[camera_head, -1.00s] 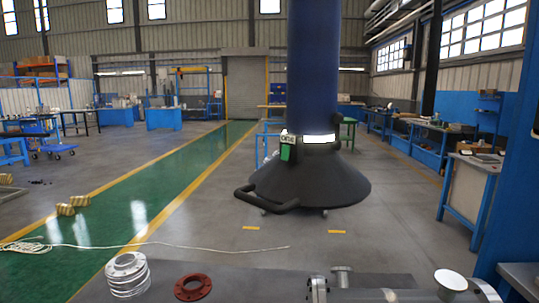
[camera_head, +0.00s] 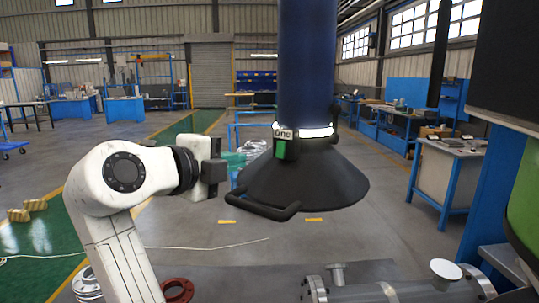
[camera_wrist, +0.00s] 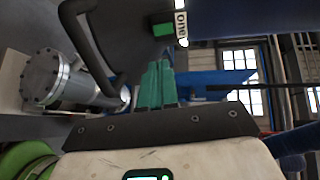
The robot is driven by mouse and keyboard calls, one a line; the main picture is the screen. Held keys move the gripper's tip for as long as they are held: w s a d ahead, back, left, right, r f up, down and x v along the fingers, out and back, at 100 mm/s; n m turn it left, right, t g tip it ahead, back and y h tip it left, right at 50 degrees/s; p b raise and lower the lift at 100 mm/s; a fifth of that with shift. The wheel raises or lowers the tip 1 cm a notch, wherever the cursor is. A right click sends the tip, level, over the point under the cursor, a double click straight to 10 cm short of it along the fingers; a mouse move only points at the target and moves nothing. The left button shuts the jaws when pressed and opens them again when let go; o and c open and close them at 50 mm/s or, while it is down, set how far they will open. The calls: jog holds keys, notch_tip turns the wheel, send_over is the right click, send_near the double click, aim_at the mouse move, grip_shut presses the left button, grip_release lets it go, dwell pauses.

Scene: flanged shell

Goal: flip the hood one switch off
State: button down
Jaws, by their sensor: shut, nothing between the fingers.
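The hood (camera_head: 318,180) is a dark cone under a thick blue duct (camera_head: 305,70), with a black bar handle (camera_head: 262,208) at its lower left. Its label "one" (camera_head: 283,134) sits above a green switch (camera_head: 280,149) on the collar. In the wrist view the green switch (camera_wrist: 161,29) and label (camera_wrist: 181,25) are near the top. My gripper (camera_head: 240,157) is left of the switch in the head view. Its teal fingers (camera_wrist: 158,66) are together and empty, pointing toward the switch, with a visible gap to it.
A flanged metal pipe (camera_head: 375,292) lies on the grey table at the front, with a red flange ring (camera_head: 177,291) to its left. The handle (camera_wrist: 92,45) passes left of my fingers in the wrist view. A workbench (camera_head: 445,175) stands at right.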

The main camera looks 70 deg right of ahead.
aim_at(281, 155)
jog(key=shift+d, duration=0.1)
jog(key=p+x, duration=0.4)
jog(key=x, duration=0.9)
jog(key=shift+s+d+f, duration=0.1)
jog(key=shift+d, duration=0.3)
jog(key=shift+f, duration=0.15)
jog(key=shift+d+f+b, duration=0.2)
jog(key=shift+f+b, duration=0.15)
jog(key=shift+b, duration=0.7)
jog(key=h+b, duration=0.1)
jog(key=b, duration=0.2)
jog(key=h+b, duration=0.1)
jog(key=b, duration=0.1)
jog(key=shift+s+d+f+b, duration=0.1)
jog(key=shift+d+f+b, duration=0.2)
jog(key=shift+f+b, duration=0.1)
jog(key=shift+r+g, duration=0.3)
jog(key=shift+r, duration=0.15)
